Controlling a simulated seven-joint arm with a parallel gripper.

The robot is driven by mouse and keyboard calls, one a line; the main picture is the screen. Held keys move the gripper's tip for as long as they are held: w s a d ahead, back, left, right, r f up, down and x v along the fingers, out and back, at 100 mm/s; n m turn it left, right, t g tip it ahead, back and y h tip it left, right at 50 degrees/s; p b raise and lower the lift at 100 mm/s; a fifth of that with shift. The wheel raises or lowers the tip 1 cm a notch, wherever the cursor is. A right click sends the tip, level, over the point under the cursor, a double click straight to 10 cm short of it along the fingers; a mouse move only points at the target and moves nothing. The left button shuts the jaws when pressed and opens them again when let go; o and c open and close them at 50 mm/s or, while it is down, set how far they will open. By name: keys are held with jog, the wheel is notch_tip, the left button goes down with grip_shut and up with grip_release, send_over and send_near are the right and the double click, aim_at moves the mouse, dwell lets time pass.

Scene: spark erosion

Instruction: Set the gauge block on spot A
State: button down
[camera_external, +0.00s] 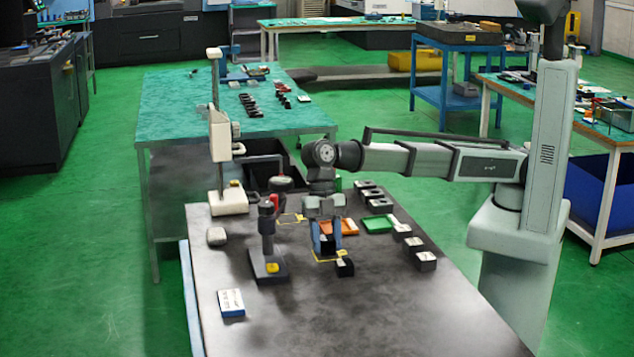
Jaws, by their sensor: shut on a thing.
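My gripper (327,249) points down over the middle of the dark table. A yellow-outlined spot (318,259) lies on the table right below the gripper. A second yellow-outlined spot (290,218) lies further back to the left. I cannot read a letter at either spot. Whether the held block touches the table is not clear.
A black block with a white top (345,267) stands close at the gripper's right. A dark stand (268,262) is to the left, with a tall pale stand (228,200) behind. Orange (347,227) and green (378,225) trays lie behind.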

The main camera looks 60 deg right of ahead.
jog(key=shift+f, duration=0.3)
jog(key=c, duration=0.6)
grip_release()
jog(key=v, duration=1.2)
jog(key=shift+r, duration=0.15)
